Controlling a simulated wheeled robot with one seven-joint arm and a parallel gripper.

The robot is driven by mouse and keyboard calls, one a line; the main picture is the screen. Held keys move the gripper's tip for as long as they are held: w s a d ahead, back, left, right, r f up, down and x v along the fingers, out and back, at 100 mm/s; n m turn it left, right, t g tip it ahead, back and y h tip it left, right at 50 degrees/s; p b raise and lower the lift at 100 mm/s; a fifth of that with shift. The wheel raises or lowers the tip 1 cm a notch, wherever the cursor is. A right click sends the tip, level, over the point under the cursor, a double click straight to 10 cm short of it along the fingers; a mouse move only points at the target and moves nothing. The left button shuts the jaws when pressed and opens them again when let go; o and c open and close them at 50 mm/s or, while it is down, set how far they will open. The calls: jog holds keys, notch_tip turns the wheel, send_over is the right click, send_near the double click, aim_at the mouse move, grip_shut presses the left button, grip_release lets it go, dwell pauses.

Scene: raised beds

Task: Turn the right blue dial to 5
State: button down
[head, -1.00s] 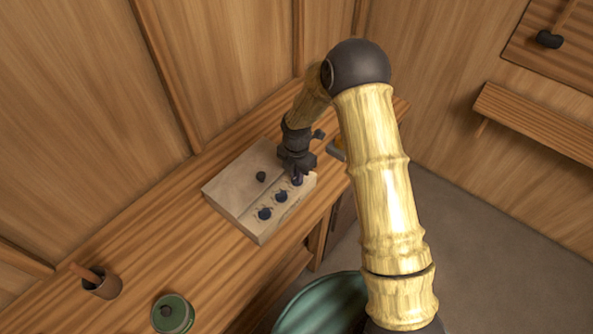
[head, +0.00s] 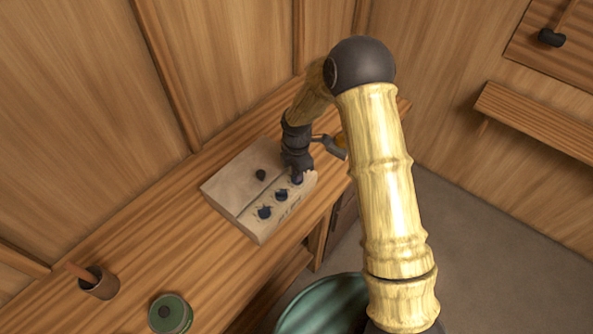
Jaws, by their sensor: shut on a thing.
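A pale box-shaped panel (head: 228,192) sits on the wooden bench. Its sloped front carries a row of dark blue dials: a left dial (head: 264,212), a middle dial (head: 281,195) and the right blue dial (head: 297,179). A separate dark knob (head: 261,174) sits on the upper face. My gripper (head: 297,172) reaches down from above and is shut on the right dial, covering most of it. The markings around that dial and its pointer are too small and hidden to read.
The wooden bench (head: 150,250) runs along the wall. A brown pot (head: 101,285) and a green tin (head: 171,314) stand at its front left. A grey-and-orange tool (head: 331,146) lies right of my gripper. A green round container (head: 325,305) is below the bench.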

jog(key=m+b, duration=0.2)
jog(key=m, duration=0.5)
jog(key=shift+w+d+f, duration=0.1)
jog(key=shift+d, duration=0.05)
jog(key=m+b, duration=0.1)
jog(key=m, duration=0.7)
jog(key=shift+m+b, duration=0.3)
jog(key=shift+b, duration=0.1)
jog(key=m, duration=0.3)
jog(key=shift+m, duration=0.4)
jog(key=m, duration=0.8)
jog(key=shift+s, duration=0.2)
jog(key=shift+m+p, duration=0.6)
jog(key=shift+m, duration=1.4)
jog(key=shift+f, duration=0.1)
